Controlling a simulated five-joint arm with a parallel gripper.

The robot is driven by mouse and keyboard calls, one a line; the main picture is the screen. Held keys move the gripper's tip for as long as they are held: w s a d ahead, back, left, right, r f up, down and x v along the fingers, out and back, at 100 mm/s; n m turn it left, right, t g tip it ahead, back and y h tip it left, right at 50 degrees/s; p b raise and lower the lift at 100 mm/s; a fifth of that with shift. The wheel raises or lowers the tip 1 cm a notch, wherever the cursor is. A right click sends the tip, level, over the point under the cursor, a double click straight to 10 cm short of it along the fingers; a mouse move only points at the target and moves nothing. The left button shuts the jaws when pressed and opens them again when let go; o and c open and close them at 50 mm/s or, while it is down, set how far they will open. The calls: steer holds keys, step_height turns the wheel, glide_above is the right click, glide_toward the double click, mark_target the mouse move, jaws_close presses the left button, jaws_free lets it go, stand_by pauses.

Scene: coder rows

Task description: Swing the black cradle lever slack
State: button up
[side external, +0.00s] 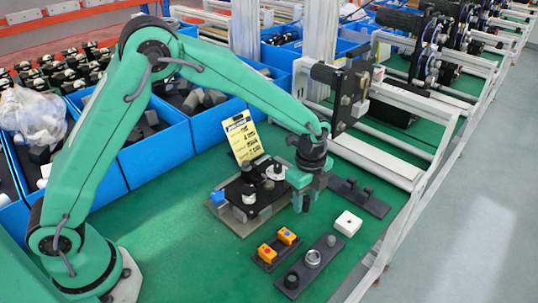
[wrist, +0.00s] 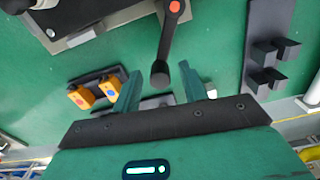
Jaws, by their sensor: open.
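The black lever (wrist: 164,52) shows in the wrist view, running from an orange-capped pivot (wrist: 175,7) down to a rounded black knob. My gripper (wrist: 159,71) is open, with one green finger on each side of the knob end. I cannot tell whether either finger touches it. In the side view my gripper (side external: 306,193) points down just right of the cradle fixture (side external: 248,198), a dark assembly on a pale base plate. The lever is mostly hidden there behind my gripper.
A yellow label card (side external: 243,138) stands behind the fixture. In front lie a holder with two orange blocks (side external: 278,248), a dark plate with round parts (side external: 311,265), and a white block (side external: 347,223). Blue bins (side external: 157,148) line the left.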

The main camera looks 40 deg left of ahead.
jaws_close()
